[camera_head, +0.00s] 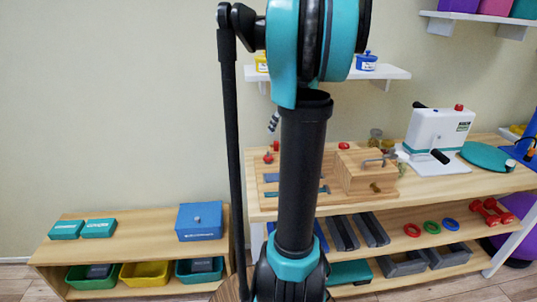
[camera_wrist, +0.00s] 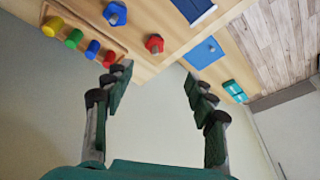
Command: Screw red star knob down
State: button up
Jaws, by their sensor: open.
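A red star knob (camera_wrist: 154,43) sits near the edge of the wooden board (camera_wrist: 150,20) in the wrist view, beyond my fingertips. In the head view a small red knob (camera_head: 268,157) shows at the left of the board on the bench; I cannot tell the knob's height or thread there. My gripper (camera_wrist: 156,84) is open and empty, its two dark green fingers spread apart, with the red knob between their directions but not touched. In the head view my arm hides most of the gripper.
Several coloured cylinders (camera_wrist: 75,38) stand left of the knobs in the wrist view. A wooden block with a clamp (camera_head: 365,172) and a white machine (camera_head: 437,140) stand on the bench. A low shelf (camera_head: 140,245) holds a blue box (camera_head: 200,221) and coloured bins.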

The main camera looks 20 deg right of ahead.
jog(key=w+f+n, duration=0.1)
jog(key=f, duration=0.4)
jog(key=w+a+f, duration=0.1)
jog(key=w+f, duration=0.1)
jog(key=f, duration=0.3)
jog(key=w+a+f+n, duration=0.1)
jog(key=w+f, duration=0.1)
jog(key=f, duration=0.3)
jog(key=shift+w+a+n+t, duration=0.1)
jog(key=shift+w+n+t, duration=0.1)
jog(key=shift+n+t, duration=0.1)
jog(key=shift+c, duration=0.2)
jog(key=c, duration=1.1)
jog(key=shift+m, duration=0.4)
